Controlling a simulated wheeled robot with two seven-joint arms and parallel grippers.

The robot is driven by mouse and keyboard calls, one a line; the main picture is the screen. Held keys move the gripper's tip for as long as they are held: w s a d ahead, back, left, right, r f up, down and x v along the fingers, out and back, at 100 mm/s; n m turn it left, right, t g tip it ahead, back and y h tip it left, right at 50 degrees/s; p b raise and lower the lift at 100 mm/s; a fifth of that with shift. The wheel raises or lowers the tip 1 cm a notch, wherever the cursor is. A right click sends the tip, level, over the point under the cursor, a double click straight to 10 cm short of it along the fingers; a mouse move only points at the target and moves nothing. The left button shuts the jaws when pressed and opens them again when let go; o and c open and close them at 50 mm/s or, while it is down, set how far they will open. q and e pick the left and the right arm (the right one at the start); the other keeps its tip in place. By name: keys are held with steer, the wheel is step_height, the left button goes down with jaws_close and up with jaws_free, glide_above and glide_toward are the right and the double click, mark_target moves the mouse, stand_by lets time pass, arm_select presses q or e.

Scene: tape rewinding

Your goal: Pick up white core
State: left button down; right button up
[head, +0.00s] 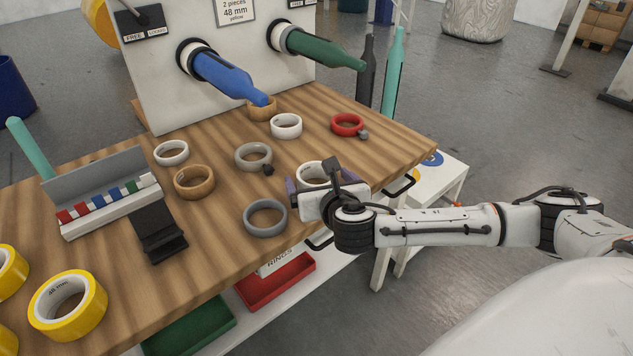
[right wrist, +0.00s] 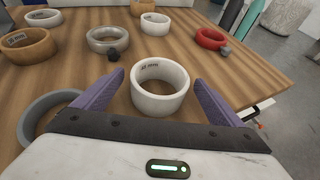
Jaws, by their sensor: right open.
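A white core (head: 311,171) stands near the right front edge of the wooden table, partly hidden by my right gripper. In the right wrist view this white core (right wrist: 159,92) lies flat, with dark print inside its wall. My right gripper (right wrist: 160,80) is open, with one purple finger on each side of the core and a visible gap to both. In the head view the right gripper (head: 309,182) is low over the table. Two other white cores lie farther back, one in the middle (head: 286,126) and one to the left (head: 171,153). My left gripper is not in view.
Close by lie a grey core (head: 265,218), another grey core (head: 253,156), a brown core (head: 194,181) and a red core (head: 347,124). A panel (head: 155,85) with blue and green spindles stands behind. Yellow tape rolls (head: 68,305) lie front left.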

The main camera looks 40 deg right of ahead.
mark_target(311, 169)
steer(key=shift+x, duration=1.15)
steer(key=c, duration=1.1)
